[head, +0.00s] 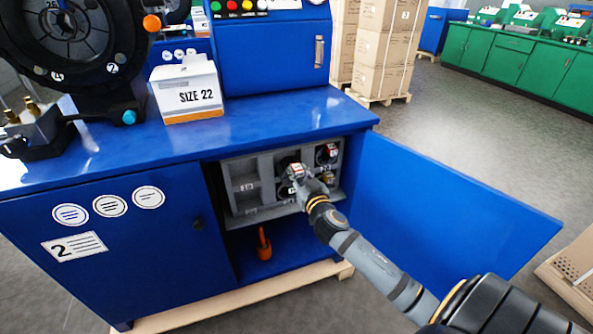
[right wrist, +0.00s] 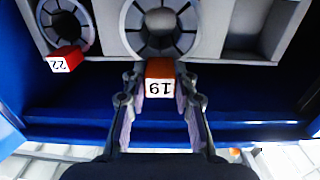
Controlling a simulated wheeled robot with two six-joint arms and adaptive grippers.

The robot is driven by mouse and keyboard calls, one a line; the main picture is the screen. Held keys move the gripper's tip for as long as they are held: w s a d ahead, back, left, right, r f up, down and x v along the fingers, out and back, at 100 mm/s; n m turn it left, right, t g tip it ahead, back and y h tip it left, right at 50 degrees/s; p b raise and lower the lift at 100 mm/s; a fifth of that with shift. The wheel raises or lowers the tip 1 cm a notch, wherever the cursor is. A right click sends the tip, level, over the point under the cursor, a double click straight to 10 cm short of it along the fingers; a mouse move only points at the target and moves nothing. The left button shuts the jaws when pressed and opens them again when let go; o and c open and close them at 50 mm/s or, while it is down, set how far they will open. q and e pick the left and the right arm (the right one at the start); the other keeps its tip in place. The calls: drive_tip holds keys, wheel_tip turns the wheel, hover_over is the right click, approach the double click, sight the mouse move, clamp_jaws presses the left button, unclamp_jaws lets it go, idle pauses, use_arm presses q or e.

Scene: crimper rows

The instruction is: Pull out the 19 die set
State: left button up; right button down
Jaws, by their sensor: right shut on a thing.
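The 19 die set (right wrist: 160,32) is a dark round ring of segments in the grey rack. Its red tab (right wrist: 160,78) has a white face marked 19, upside down in the right wrist view. My right gripper (right wrist: 160,92) is shut on this tab, one finger on each side. In the head view the right gripper (head: 300,180) reaches into the open blue cabinet (head: 190,150) and partly covers the die set (head: 292,163). The ring still appears within its rack compartment; how deep it sits is unclear. My left gripper is out of view.
The 22 die set (right wrist: 64,30) sits in an adjoining compartment, and the rack (head: 238,163) also has empty pockets. The open cabinet door (head: 450,205) stands right of my arm. An orange-handled tool (head: 264,245) stands on the lower shelf. A SIZE 22 box (head: 187,92) is on top.

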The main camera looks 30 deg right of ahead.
drive_tip(key=shift+s+a+r, duration=0.15)
drive_tip(key=shift+s+a, duration=0.05)
drive_tip(key=shift+s, duration=0.35)
drive_tip(key=shift+s+a+r, duration=0.2)
drive_tip(key=shift+s, duration=0.35)
drive_tip(key=shift+s+a+r, duration=0.15)
drive_tip(key=shift+s+a, duration=0.05)
drive_tip(key=shift+s, duration=0.35)
